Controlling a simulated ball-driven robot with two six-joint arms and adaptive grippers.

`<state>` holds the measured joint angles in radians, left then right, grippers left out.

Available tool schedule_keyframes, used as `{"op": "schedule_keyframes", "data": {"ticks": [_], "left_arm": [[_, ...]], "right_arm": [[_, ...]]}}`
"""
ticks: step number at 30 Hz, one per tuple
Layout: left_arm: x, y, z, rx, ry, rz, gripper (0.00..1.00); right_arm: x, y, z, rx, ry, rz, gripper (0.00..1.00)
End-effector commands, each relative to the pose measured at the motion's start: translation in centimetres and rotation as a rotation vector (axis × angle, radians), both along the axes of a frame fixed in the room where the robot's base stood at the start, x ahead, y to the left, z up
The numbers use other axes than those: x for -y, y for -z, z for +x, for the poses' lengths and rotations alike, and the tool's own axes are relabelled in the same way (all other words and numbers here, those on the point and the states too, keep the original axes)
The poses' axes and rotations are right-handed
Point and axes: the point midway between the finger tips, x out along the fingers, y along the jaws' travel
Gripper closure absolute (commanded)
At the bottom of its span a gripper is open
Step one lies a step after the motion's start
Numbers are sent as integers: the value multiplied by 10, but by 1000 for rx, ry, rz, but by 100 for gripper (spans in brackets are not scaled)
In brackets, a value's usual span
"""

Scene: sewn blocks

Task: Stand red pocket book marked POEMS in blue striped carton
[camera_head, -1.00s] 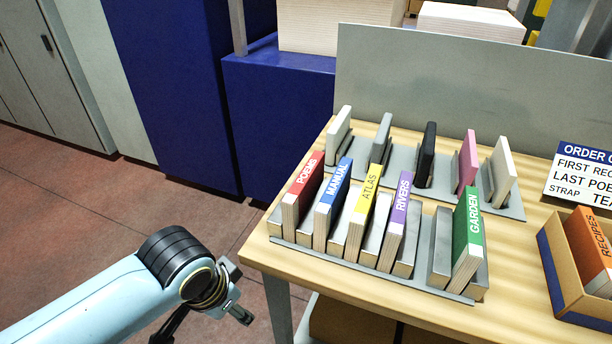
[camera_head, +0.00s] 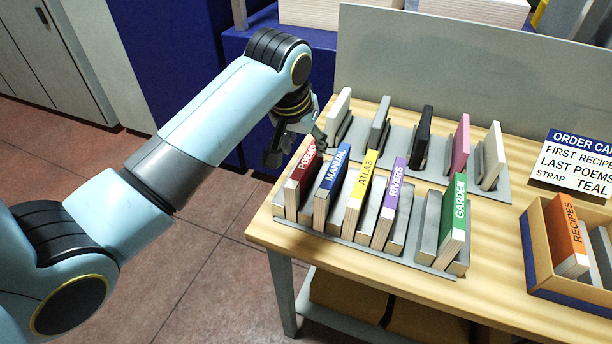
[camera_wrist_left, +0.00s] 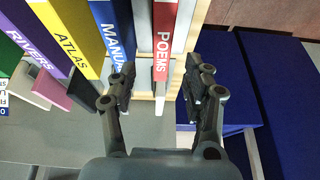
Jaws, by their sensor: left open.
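The red book marked POEMS (camera_head: 303,181) stands at the left end of the front row in a grey rack (camera_head: 345,241). My left gripper (camera_head: 297,150) is open above and just behind this book in the head view, partly covering its top. In the left wrist view the POEMS book (camera_wrist_left: 164,42) lines up with the gap between the open fingers (camera_wrist_left: 160,88); I cannot tell whether they touch it. The tan carton with a blue stripe (camera_head: 550,283) stands at the table's right, holding an orange RECIPES book (camera_head: 568,238). My right gripper is not in view.
MANUAL (camera_head: 331,180) stands close beside POEMS, followed by ATLAS, RIVERS and GARDEN (camera_head: 455,215). A back row of plain books (camera_head: 424,135) stands behind. An order card (camera_head: 580,165) stands behind the carton. A grey panel (camera_head: 440,70) borders the table's back.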

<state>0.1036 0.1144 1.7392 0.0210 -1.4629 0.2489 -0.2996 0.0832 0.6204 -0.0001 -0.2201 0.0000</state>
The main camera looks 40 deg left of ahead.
Motion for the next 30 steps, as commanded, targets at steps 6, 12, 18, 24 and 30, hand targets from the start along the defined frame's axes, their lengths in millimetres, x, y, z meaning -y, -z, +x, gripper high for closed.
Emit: {"op": "schedule_keyframes", "data": {"ticks": [6,12,18,24,30], "left_arm": [[-2,22,8,0,1,0,50],[-5,48,8,-4,1,0,50],[-7,72,16,1,1,1,50],[-7,75,17,2,2,1,50],[-7,75,16,2,2,1,67]], "right_arm": [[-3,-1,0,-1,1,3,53],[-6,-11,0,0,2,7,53],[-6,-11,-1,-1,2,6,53],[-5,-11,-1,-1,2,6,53],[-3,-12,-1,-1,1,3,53]]}}
